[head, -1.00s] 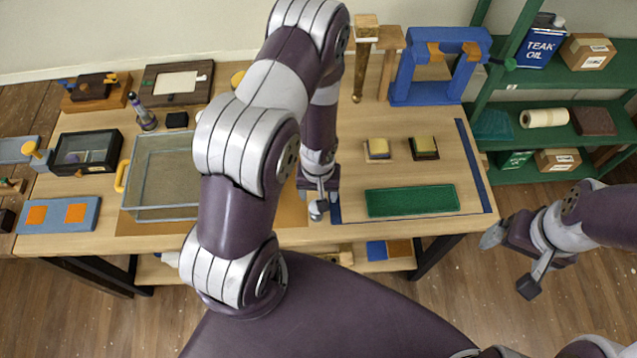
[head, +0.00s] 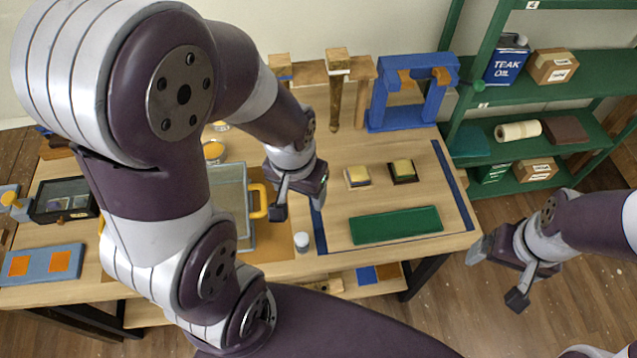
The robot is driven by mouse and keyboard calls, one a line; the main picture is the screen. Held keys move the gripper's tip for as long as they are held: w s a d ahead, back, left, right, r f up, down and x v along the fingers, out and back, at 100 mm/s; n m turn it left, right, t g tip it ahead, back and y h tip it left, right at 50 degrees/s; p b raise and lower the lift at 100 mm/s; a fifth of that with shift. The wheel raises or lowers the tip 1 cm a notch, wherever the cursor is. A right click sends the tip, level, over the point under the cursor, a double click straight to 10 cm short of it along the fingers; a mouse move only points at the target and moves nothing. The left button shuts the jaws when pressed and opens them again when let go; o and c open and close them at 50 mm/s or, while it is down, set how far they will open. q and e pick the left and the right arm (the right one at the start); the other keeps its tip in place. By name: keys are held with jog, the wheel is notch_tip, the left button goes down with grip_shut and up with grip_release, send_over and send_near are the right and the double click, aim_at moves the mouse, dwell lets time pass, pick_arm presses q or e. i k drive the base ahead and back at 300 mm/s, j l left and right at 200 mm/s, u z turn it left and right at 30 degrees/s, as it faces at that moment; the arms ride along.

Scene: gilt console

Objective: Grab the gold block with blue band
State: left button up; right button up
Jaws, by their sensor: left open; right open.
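A small light brown block (head: 280,64) with a blue band sits at the back of the table, beside the upright posts and partly behind my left arm. Two yellow-gold blocks stand mid-table: one on a pale base (head: 357,176), one on a dark base (head: 403,170). I cannot make out a blue band on either. My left gripper (head: 298,205) is open and empty above the table, left of these two blocks and apart from them. My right gripper (head: 497,275) is open and empty beyond the table's right front edge.
A green mat (head: 396,225) lies in front of the blocks. A blue frame (head: 413,92) stands behind them. A glass bin (head: 246,215) is left. Green shelves (head: 545,85) stand right.

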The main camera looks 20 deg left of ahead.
aim_at(358, 177)
jog(key=i+l+u, duration=0.1)
jog(key=l, duration=0.2)
jog(key=i+l+u, duration=0.1)
jog(key=l, duration=0.25)
jog(key=i+l+u, duration=0.1)
jog(key=i+l, duration=0.3)
jog(key=l, duration=0.3)
jog(key=i+l+u, duration=0.15)
jog(key=l, duration=0.2)
